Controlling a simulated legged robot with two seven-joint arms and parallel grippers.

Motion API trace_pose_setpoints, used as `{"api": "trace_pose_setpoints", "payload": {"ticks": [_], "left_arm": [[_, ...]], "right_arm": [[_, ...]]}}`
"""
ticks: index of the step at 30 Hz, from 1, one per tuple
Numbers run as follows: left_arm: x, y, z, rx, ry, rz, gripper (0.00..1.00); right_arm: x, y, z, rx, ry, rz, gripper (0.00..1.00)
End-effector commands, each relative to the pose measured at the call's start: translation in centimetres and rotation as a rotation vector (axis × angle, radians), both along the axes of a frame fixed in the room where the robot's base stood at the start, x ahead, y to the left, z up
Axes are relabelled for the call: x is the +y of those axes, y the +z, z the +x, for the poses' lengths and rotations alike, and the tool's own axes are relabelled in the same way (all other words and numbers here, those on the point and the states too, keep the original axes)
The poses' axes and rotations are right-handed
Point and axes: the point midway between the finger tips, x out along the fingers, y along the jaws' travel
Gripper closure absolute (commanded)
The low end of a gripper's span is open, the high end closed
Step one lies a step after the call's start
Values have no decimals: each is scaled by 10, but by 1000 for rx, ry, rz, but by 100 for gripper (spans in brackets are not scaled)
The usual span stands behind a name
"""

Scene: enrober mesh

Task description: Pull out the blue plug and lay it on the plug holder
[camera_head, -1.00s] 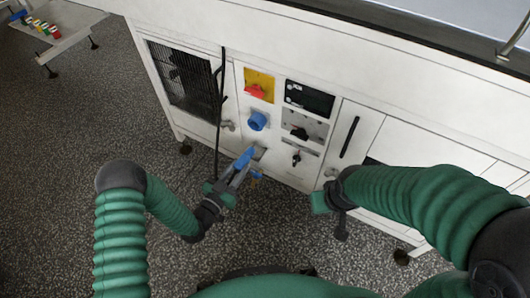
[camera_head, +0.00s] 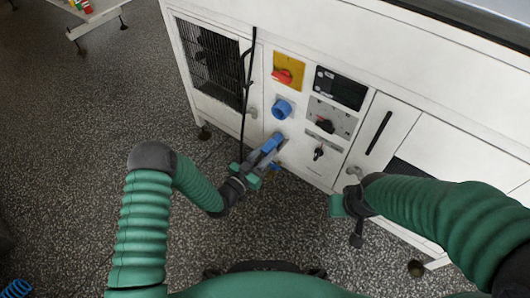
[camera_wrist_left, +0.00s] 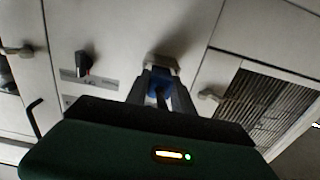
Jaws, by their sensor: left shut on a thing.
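My left gripper (camera_head: 268,150) is shut on the blue plug (camera_head: 274,141), in front of the white cabinet's lower panel. The left wrist view shows the blue plug (camera_wrist_left: 158,88) between the two fingers, its far end at a pale metal bracket (camera_wrist_left: 176,63), likely the plug holder. I cannot tell whether plug and bracket touch. The blue socket (camera_head: 282,108) is on the panel just above the gripper, apart from the held plug. My right gripper (camera_head: 340,206) is in front of the right-hand door; its fingers do not show clearly.
A red switch on a yellow plate (camera_head: 287,70) and black knobs (camera_head: 325,125) are on the panel. A black cable (camera_head: 247,85) hangs beside the grille (camera_head: 208,62). The speckled floor (camera_head: 80,160) is open at left. A blue coil (camera_head: 16,288) lies bottom left.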

Motion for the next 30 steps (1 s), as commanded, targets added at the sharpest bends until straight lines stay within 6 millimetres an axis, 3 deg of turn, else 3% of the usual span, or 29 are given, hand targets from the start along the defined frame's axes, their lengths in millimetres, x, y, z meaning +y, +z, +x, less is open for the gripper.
{"api": "trace_pose_setpoints", "payload": {"ticks": [3,4,10,21,26,30], "left_arm": [[0,1,0,-2,0,-2,100],[0,1,0,-2,0,-2,70],[0,1,0,-1,0,-1,46],[4,1,-6,5,0,2,46],[25,4,-33,7,2,1,46],[49,4,-67,8,2,1,46]], "right_arm": [[0,1,0,0,0,0,67],[0,1,0,0,0,0,67],[0,1,0,0,0,0,67],[0,6,0,0,0,0,67],[0,24,0,0,0,0,67],[0,42,0,0,0,0,67]]}}
